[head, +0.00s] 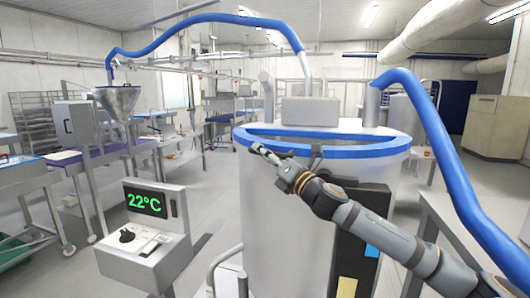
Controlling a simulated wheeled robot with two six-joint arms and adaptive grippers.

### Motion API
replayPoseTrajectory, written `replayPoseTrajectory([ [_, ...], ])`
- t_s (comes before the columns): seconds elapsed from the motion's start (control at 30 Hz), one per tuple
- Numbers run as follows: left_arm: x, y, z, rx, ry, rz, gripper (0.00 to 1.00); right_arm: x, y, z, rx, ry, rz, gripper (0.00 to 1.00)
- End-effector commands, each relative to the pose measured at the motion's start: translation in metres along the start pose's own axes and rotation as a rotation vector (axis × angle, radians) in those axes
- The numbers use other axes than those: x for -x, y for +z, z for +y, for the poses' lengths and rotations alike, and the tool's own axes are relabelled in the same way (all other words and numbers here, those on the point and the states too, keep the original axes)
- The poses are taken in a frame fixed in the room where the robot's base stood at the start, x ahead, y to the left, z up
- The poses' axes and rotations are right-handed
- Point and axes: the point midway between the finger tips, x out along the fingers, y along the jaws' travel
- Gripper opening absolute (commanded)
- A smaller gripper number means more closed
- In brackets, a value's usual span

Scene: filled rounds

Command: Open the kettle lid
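The kettle (290,225) is a large pale round vessel with a blue rim (375,149) in the middle of the head view. A grey, mottled surface shows inside the rim; I cannot tell whether it is the lid or the contents. A small dark piece (316,152) shows at the front rim, perhaps a handle. My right gripper (262,156) comes in from the lower right and points up and left, in front of the rim's front left part. I cannot tell whether it touches the rim or how its fingers stand. My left gripper is out of view.
A control box (145,235) reading 22°C stands at the front left. A blue hose (205,20) arches from a steel funnel (118,100) to the kettle; another blue pipe (455,170) runs down at the right. Steel tables line the left. Open floor lies between them and the kettle.

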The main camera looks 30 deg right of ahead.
Motion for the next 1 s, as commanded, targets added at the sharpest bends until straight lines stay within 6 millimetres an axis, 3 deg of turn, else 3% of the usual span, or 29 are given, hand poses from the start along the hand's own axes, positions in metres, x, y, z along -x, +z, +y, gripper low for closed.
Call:
replayPoseTrajectory([
  [0.03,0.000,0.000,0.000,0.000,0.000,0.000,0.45,0.000,0.000,0.000,0.000,0.000,0.000,0.30],
  [0.27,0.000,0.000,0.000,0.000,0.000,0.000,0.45,0.000,0.000,0.000,0.000,0.000,0.000,0.00],
  [0.73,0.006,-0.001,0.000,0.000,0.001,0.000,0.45,-0.002,0.004,0.004,-0.005,-0.004,0.002,0.00],
  [1.0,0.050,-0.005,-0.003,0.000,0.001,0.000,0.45,-0.012,0.030,0.024,-0.068,-0.047,0.022,0.00],
])
